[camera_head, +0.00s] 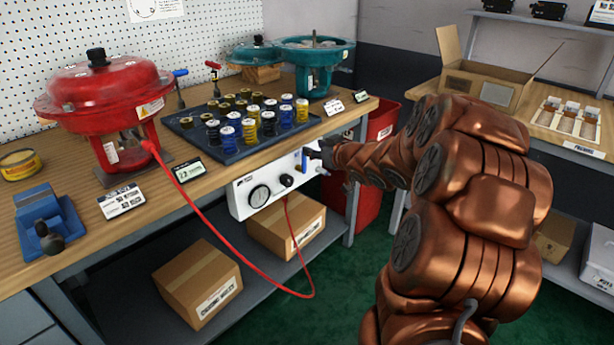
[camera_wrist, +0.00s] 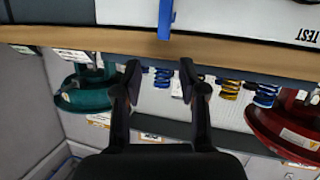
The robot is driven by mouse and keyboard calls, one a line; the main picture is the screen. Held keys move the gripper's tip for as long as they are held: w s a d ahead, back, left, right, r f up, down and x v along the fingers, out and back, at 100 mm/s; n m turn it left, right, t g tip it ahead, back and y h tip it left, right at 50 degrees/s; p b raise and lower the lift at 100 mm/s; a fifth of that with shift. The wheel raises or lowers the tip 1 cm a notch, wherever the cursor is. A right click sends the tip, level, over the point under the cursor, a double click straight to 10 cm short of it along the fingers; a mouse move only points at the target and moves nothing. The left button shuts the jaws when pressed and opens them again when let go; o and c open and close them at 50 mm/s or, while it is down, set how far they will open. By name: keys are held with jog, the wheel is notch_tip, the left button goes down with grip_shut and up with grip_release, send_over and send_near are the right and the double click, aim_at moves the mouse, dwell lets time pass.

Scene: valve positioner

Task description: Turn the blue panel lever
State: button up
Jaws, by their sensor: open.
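The blue lever (camera_head: 305,160) stands near vertical at the right end of the white panel (camera_head: 241,200) under the bench's front edge. In the wrist view, which looks upside down, the blue lever (camera_wrist: 165,18) shows at the top, in line with the gap between my fingers. My gripper (camera_wrist: 159,68) is open with nothing between its fingertips. The lever appears beyond the fingertips, apart from them. In the head view my gripper (camera_head: 317,154) is small and dark, just right of the lever, and my arm's wrist hides part of that area.
The panel has a round gauge (camera_head: 260,196) and a black knob (camera_head: 286,181), with a red hose (camera_head: 215,215) hanging below. The wooden bench top (camera_head: 85,203) overhangs the panel. Cardboard boxes (camera_head: 198,285) sit on the lower shelf. A red bin (camera_head: 376,150) stands to the right.

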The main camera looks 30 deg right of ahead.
notch_tip(320, 180, down, 6)
jog(key=s+d+r+n+t+y+b, duration=0.1)
jog(key=s+d+n+t+y+b, duration=0.15)
jog(key=y+b, duration=0.2)
jog(key=b+x, duration=0.2)
jog(key=x, duration=0.6)
jog(key=shift+a+m, duration=0.25)
jog(key=shift+m, duration=0.2)
jog(key=shift+s+f+t, duration=0.1)
jog(key=shift+s+t, duration=0.05)
jog(key=shift+t, duration=0.1)
jog(key=shift+c, duration=0.4)
grip_shut()
